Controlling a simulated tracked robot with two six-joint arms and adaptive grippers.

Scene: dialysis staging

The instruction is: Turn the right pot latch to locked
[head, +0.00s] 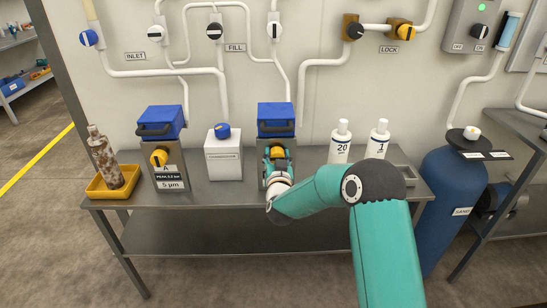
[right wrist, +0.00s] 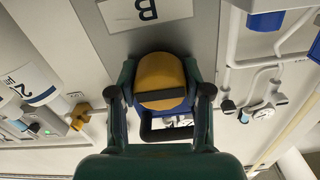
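The right pot (head: 276,118) has a blue top, a dark handle and a grey front. Its round yellow latch knob (head: 277,152) shows just above my right gripper (head: 278,157). In the right wrist view the yellow knob (right wrist: 160,75) carries a dark bar lying nearly crosswise, slightly tilted. The two fingers of my right gripper (right wrist: 160,82) are at opposite sides of the knob and appear closed on it. The plate marked B (right wrist: 146,10) shows beyond the knob. My left gripper is in neither view.
The left pot (head: 160,122), its yellow knob's mark upright, stands on the grey bench (head: 222,194). A white box (head: 223,160) with a blue cap stands between the pots. White bottles (head: 340,142) and a blue tank (head: 450,195) are to the right.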

